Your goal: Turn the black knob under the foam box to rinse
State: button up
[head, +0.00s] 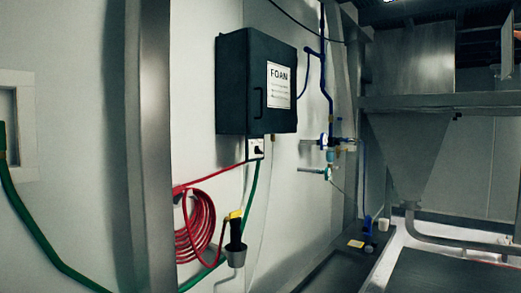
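The dark foam box (237,85) hangs on the white wall in the head view, with a white label reading FOAM on its front. Below its lower right part is a small pale plate with the black knob (259,149) on it. The knob is small in the picture, and I cannot tell which setting it points to. A red hose and a green hose run close by the plate. My gripper is not in view.
A coiled red hose (196,228) hangs below the box, beside a yellow and black spray nozzle (235,230) in a grey cup. Blue pipes with valves (329,142) are to the right. A metal post (153,140) stands at left, a steel hopper (408,150) at right.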

aim_at(257, 151)
jog(key=z, duration=0.25)
jog(key=i, duration=1.8)
jog(key=u, duration=0.35)
